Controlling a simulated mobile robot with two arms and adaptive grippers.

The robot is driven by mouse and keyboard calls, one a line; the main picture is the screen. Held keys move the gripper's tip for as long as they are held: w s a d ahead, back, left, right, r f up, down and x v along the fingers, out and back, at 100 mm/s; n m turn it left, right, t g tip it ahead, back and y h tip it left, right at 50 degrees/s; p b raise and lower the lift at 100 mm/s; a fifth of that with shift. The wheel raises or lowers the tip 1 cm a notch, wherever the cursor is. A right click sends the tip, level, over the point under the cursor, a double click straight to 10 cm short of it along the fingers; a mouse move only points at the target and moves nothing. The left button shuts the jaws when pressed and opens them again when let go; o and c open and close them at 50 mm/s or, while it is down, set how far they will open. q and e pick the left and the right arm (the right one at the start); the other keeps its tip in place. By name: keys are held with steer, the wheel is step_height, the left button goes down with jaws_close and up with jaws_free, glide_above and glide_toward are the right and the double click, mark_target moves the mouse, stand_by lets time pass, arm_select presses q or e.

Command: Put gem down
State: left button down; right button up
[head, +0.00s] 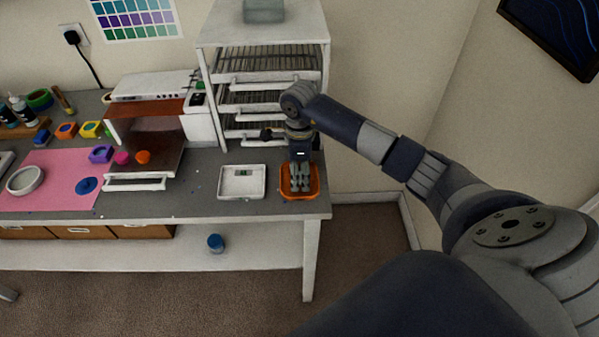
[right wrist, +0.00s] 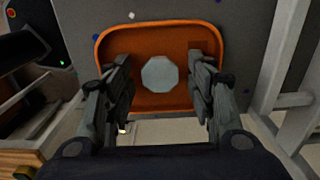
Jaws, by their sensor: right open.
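The gem (right wrist: 159,74) is a pale grey-blue faceted piece. In the right wrist view it lies in the orange tray (right wrist: 120,36), between the two fingers. My right gripper (right wrist: 160,90) is open, with a gap between each finger and the gem. In the head view the right gripper (head: 299,185) points down over the orange tray (head: 315,192) at the table's right end and hides the gem. My left gripper is not in view.
A white scale (head: 241,195) stands just left of the tray. A white drying rack (head: 265,50) stands behind it. A pink mat (head: 60,165) with molds lies at the left. A blue jar (head: 215,243) is on the lower shelf. The table's front edge is close to the tray.

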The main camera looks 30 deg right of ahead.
mark_target(300, 176)
steer(key=shift+r, duration=0.4)
step_height(300, 176, up, 11)
steer(key=b, duration=0.4)
steer(key=shift+r, duration=0.2)
